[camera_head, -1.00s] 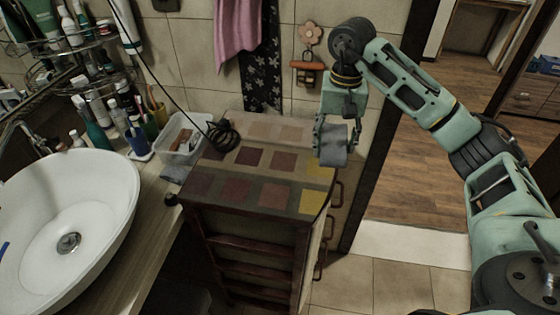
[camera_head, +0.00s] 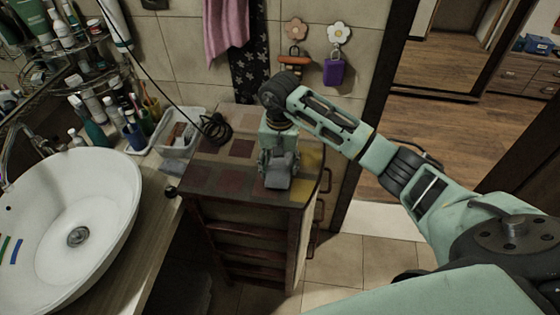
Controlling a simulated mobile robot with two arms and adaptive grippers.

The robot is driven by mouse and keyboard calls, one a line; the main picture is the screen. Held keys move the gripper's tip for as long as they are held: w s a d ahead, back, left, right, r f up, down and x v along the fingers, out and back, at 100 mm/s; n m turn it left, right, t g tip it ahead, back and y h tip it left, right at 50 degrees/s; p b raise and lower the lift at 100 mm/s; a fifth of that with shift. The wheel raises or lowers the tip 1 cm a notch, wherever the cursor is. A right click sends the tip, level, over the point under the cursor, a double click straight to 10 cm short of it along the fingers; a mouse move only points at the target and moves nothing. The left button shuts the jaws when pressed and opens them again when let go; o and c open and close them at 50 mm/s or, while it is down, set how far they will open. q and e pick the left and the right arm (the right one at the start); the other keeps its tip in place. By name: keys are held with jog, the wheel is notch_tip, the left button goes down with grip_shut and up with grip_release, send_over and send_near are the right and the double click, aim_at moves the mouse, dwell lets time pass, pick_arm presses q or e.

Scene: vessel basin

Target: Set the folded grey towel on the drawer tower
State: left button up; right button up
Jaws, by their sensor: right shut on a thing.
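The folded grey towel (camera_head: 279,176) is a small grey bundle in the jaws of my right gripper (camera_head: 278,165), which points down over the drawer tower (camera_head: 228,180). The tower has a top of coloured square tiles and dark wooden sides. The towel shows against the tower's top, right of its middle and near the front edge. I cannot tell whether it touches the tiles. The gripper hides part of the towel and of the top. My left gripper is not in view.
A coiled black cable (camera_head: 215,129) lies at the tower's back left corner. A clear plastic bin (camera_head: 182,142) and a white basin (camera_head: 75,215) stand to the left. A pink towel (camera_head: 226,32) hangs on the wall behind.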

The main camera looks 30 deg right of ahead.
aim_at(280, 162)
jog(key=shift+w+f, duration=0.1)
jog(key=shift+f, duration=0.4)
jog(key=shift+f+b, duration=0.2)
jog(key=shift+b, duration=0.1)
jog(key=o, duration=1.2)
jog(key=shift+c, duration=0.2)
jog(key=shift+r, duration=0.15)
jog(key=shift+r+p, duration=0.25)
jog(key=shift+p, duration=0.25)
notch_tip(280, 162, up, 4)
jog(key=b, duration=0.3)
jog(key=shift+r, duration=0.1)
notch_tip(280, 162, up, 6)
jog(key=shift+r+b, duration=0.25)
jog(key=shift+b, duration=0.65)
jog(key=shift+r, duration=0.5)
